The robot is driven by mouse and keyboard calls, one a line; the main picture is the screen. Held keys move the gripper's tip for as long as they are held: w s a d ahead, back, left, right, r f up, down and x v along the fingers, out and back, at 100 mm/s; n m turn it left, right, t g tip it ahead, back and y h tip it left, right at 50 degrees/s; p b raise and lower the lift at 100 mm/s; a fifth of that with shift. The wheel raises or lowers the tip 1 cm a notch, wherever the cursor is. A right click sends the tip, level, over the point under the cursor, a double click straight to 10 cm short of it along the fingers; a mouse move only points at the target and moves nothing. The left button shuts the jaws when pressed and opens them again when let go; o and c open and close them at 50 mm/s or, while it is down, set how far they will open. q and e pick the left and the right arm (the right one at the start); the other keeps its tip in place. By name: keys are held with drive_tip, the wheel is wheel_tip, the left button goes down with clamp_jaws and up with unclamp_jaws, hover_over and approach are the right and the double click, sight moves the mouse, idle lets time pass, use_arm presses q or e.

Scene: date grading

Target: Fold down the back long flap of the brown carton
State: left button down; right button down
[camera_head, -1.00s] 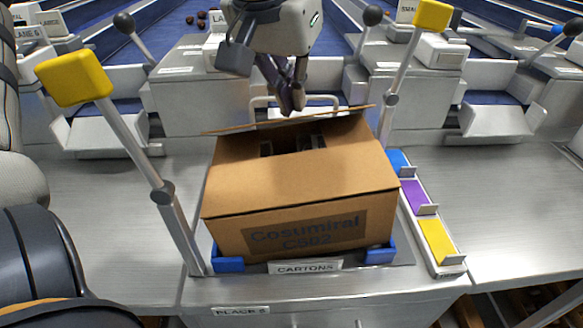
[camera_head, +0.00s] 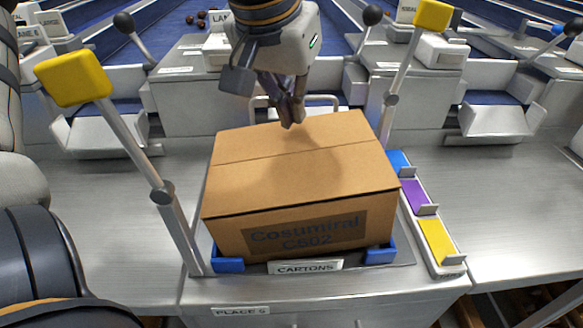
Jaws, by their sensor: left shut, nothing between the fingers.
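The brown carton (camera_head: 300,195) stands in the blue-cornered holder labelled CARTONS at the middle of the bench. The inside of the carton is hidden. My left gripper (camera_head: 291,122) is shut and empty, fingers pointing down at the back part of the top. I cannot tell whether the fingertips touch the flap. My right gripper is not in view.
Posts with yellow heads (camera_head: 74,78) and (camera_head: 432,14) stand left and right of the carton. A rack with blue, purple and yellow pieces (camera_head: 436,241) lies to its right. Steel bench (camera_head: 505,185) is clear on both sides.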

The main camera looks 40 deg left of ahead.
use_arm(q)
wheel_tip(320, 180, up, 10)
drive_tip(key=shift+f, duration=0.15)
idle(0.5)
